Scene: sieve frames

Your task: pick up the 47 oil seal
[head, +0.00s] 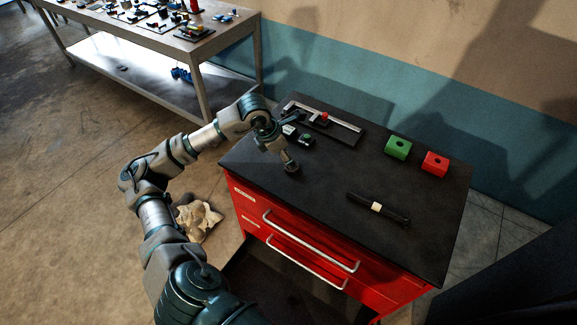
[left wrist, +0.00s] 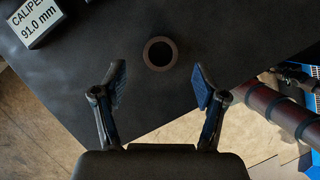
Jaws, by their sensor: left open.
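A brown ring with a dark centre, which looks like the oil seal (left wrist: 160,53), lies flat on the black cabinet top near its corner in the left wrist view. No size mark can be read on it. My left gripper (left wrist: 160,86) is open, its two fingers apart and empty. The ring sits just beyond the fingertips, roughly centred between them, and nothing touches it. In the head view my left gripper (head: 290,166) is over the left part of the cabinet top, and I cannot make out the ring there. My right gripper is not in view.
A block reading "CALIPER 91.0 mm" (left wrist: 36,20) lies near the ring. On the red cabinet (head: 228,163) are a framed gauge (head: 345,130), a green block (head: 397,148), a red block (head: 435,163) and a dark rod (head: 391,213). A cluttered bench (head: 150,45) stands behind left.

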